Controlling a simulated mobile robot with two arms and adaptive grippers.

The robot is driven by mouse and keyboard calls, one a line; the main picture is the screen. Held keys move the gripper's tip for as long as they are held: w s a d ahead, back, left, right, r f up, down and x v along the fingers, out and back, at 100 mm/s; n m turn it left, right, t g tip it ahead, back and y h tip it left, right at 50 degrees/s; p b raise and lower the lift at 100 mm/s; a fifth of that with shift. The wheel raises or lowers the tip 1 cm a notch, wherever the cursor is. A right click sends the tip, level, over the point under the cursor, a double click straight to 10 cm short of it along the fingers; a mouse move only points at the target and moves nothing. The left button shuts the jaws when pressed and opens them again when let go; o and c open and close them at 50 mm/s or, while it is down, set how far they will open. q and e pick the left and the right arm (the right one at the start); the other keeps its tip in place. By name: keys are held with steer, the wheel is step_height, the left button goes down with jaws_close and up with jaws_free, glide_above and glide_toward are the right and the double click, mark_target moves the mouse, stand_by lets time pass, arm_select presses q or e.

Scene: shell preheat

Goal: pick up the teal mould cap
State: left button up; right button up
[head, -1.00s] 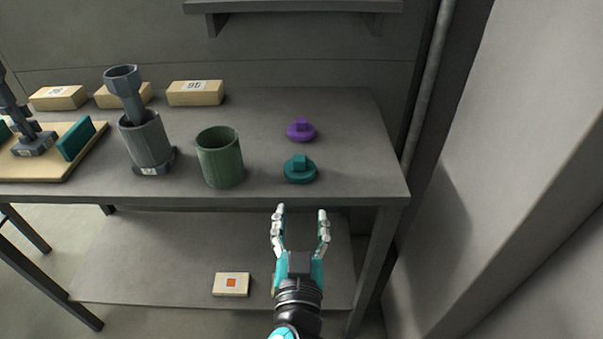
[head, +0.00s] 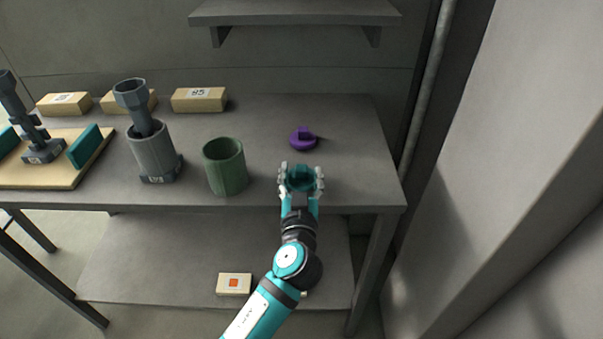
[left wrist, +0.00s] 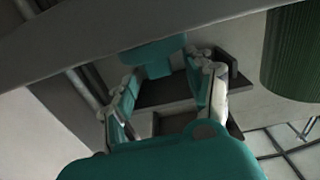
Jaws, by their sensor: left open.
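The teal mould cap (head: 301,180) sits near the front edge of the table, in front of the purple cap. In the left wrist view its teal underside or side (left wrist: 152,52) shows beyond the fingers, partly cut by the table edge. My left gripper (head: 302,176) reaches in from the front, with one finger on each side of the cap. It is open; I cannot tell whether either finger touches the cap. The fingers also show in the left wrist view (left wrist: 166,80). My right gripper is in neither view.
The purple cap (head: 303,139) lies just behind. A green cup (head: 225,168) stands to the left, close by. Further left are a grey cylinder holder (head: 154,155) and a wooden board (head: 40,174). Labelled blocks (head: 199,100) line the back. The table's right end is clear.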

arm_select(q)
steer(key=shift+w+f, duration=0.15)
steer(key=shift+w, duration=1.3)
jaws_close()
